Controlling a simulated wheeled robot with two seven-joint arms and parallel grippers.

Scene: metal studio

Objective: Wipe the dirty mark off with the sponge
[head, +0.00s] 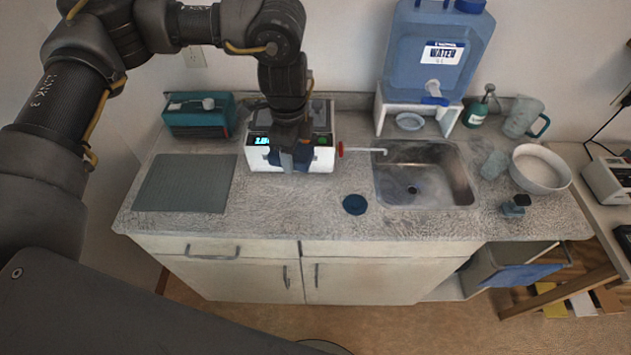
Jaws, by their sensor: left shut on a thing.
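My left gripper (289,158) points down in front of the white countertop device, over the back of the counter. It is shut on a small blue thing (303,156), which looks like the sponge. The gripper covers much of it, and I cannot tell whether it touches the counter or the device. I cannot make out a dirty mark for sure on the speckled grey counter (290,205); the gripper may hide it. My right gripper is not in view.
The white device (262,155) stands behind the gripper, a teal box (199,115) to its left. A grey mat (186,183) lies at left. A white bowl (541,168) stands at right. The counter's front middle is clear.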

